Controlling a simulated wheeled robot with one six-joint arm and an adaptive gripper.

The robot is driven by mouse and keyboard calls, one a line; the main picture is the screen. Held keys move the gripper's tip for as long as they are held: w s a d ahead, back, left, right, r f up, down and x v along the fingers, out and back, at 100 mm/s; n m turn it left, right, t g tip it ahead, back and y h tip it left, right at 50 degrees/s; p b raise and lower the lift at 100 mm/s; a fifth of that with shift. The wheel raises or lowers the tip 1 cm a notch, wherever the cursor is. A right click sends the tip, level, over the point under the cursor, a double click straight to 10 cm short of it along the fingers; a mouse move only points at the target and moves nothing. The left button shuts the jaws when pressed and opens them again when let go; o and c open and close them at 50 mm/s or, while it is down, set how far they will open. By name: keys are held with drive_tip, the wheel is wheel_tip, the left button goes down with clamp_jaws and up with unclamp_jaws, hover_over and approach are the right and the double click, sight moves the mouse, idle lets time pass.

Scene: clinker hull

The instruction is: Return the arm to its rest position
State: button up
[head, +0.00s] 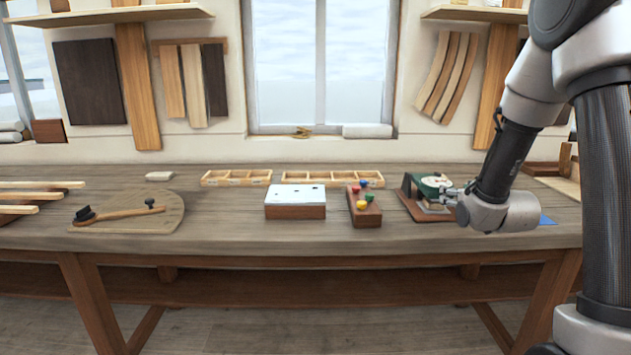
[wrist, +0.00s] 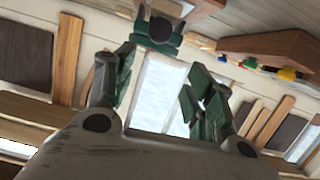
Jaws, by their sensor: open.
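My gripper (head: 447,198) is at the right part of the workbench, beside a green device (head: 428,184) on a wooden base (head: 412,205). In the wrist view, which is turned nearly upside down, my gripper (wrist: 160,68) has its two green-padded fingers spread apart with nothing held between them. A dark green part (wrist: 158,30) of the device shows at the top, beyond the fingertips. My arm comes down from the upper right in the head view and hides the bench behind it. I cannot tell whether a finger touches the device.
A wooden block with coloured knobs (head: 363,206) and a white-topped box (head: 295,203) stand left of the device. Two divided trays (head: 236,178) (head: 332,178) lie behind. A round board (head: 172,218) is at the left. The bench's front strip (head: 300,242) is clear.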

drive_tip(key=s+a+r+g, duration=0.1)
drive_tip(key=s+r+g, duration=0.1)
drive_tip(key=s, duration=1)
drive_tip(key=s+a+r+g, duration=0.1)
drive_tip(key=s+r+g, duration=0.2)
drive_tip(key=s, duration=0.9)
drive_tip(key=s+a+r+g, duration=0.1)
drive_tip(key=s+r+g, duration=0.2)
drive_tip(key=s, duration=1)
drive_tip(key=g, duration=0.2)
drive_tip(key=shift+a+g, duration=0.4)
drive_tip(key=shift+w+r, duration=0.1)
